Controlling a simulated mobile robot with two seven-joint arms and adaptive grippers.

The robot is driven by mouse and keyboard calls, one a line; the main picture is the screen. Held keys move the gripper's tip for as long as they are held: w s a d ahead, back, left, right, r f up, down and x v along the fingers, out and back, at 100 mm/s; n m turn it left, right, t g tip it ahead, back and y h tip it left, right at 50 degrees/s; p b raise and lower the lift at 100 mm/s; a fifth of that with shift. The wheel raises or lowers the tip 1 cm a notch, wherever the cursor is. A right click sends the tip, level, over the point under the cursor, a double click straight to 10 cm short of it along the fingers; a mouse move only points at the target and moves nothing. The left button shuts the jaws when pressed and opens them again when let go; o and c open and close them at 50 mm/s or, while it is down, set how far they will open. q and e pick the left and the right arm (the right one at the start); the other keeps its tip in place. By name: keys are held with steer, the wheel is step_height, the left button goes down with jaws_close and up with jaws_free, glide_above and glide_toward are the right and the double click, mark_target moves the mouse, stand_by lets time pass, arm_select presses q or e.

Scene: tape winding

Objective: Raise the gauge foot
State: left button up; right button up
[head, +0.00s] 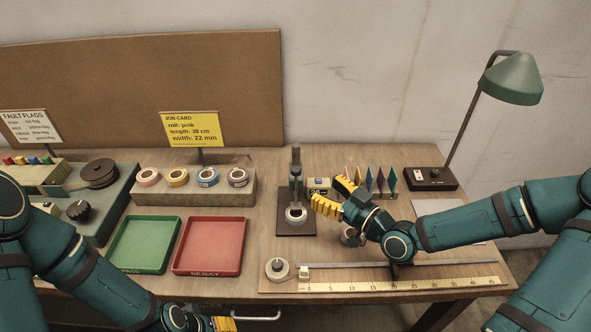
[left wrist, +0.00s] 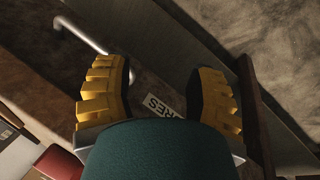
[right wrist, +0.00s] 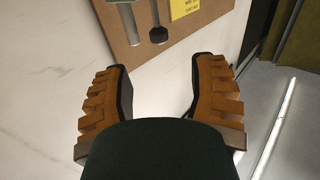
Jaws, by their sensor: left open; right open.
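The gauge (head: 296,180) is a grey upright column on a dark base (head: 296,229), with a round pale disc (head: 296,214) low at its front. A small box with a display (head: 319,186) stands just right of the column, partly behind my right gripper. My right gripper (head: 334,194) is open, with its yellow fingers pointing left toward the gauge. I cannot tell whether a finger touches it. In the right wrist view the open fingers (right wrist: 158,85) have nothing between them. My left gripper (left wrist: 158,85) is open and empty, low at the table's front edge near a drawer handle (left wrist: 82,35).
Green (head: 143,245) and red (head: 210,246) trays lie left of the gauge. A rack (head: 205,192) holds several tape rolls. A ruler strip (head: 400,284) with a rail lies in front. Coloured flags (head: 369,178) and a lamp (head: 513,80) stand at the right.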

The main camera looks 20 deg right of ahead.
mark_target(300, 173)
steer(key=b+x, duration=0.1)
steer(key=x, duration=0.9)
steer(key=shift+w+f, duration=0.1)
steer(key=shift+w, duration=0.15)
steer(key=shift+c, duration=0.4)
